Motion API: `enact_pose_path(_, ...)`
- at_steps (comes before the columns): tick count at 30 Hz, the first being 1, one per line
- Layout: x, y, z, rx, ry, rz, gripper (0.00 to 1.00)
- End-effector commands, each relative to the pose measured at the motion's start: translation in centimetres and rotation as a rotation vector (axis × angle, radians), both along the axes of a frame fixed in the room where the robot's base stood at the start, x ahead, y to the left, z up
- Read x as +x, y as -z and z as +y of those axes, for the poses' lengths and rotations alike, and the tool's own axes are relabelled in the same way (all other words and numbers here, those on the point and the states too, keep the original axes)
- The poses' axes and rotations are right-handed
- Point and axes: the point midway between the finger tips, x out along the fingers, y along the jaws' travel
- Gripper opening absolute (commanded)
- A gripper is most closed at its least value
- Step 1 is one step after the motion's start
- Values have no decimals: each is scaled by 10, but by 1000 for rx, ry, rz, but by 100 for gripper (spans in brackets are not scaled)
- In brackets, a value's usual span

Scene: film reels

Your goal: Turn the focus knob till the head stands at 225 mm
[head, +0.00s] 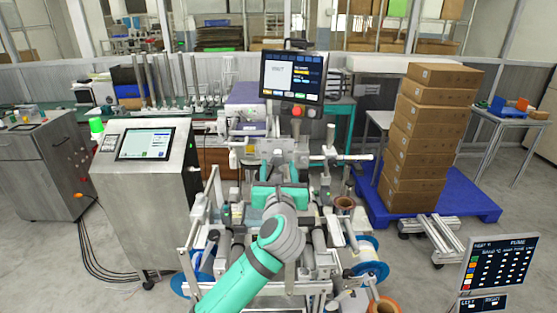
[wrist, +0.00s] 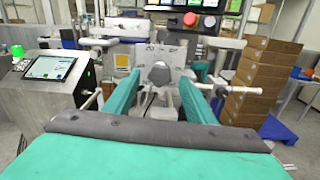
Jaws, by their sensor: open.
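A dark round knob (wrist: 160,74) sits on a pale upright plate (wrist: 177,58) straight ahead in the wrist view; it is probably the focus knob. Small marks on the plate above it are too small to read. My gripper (wrist: 159,84) is open, with one teal finger to the left and one to the right of the knob's line and gaps on both sides. I cannot tell how far the fingertips reach along the knob. In the head view my gripper (head: 281,170) is at the machine's middle and hides the knob. No head height reading is legible.
A monitor (head: 292,76) stands above the machine, with a red button (head: 297,111) below it. A steel cabinet with a touchscreen (head: 145,144) stands left. Stacked cartons (head: 420,140) stand on a blue pallet (head: 478,202) at right. White rods and rollers surround my gripper.

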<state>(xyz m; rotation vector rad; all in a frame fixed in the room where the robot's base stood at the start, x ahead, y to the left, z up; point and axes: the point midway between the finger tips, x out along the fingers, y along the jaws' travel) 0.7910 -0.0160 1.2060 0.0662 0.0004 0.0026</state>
Motion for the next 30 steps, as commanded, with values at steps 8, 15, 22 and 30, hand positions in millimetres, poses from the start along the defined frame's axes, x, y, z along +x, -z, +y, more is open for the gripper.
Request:
enact_pose_path(8,40,0,-1,0,0,0,50)
enact_pose_path(15,50,-1,-2,-1,3,-1,50)
enact_pose_path(22,50,0,-2,-1,3,-1,48)
enact_pose_path(30,50,0,-2,-2,3,-1,9)
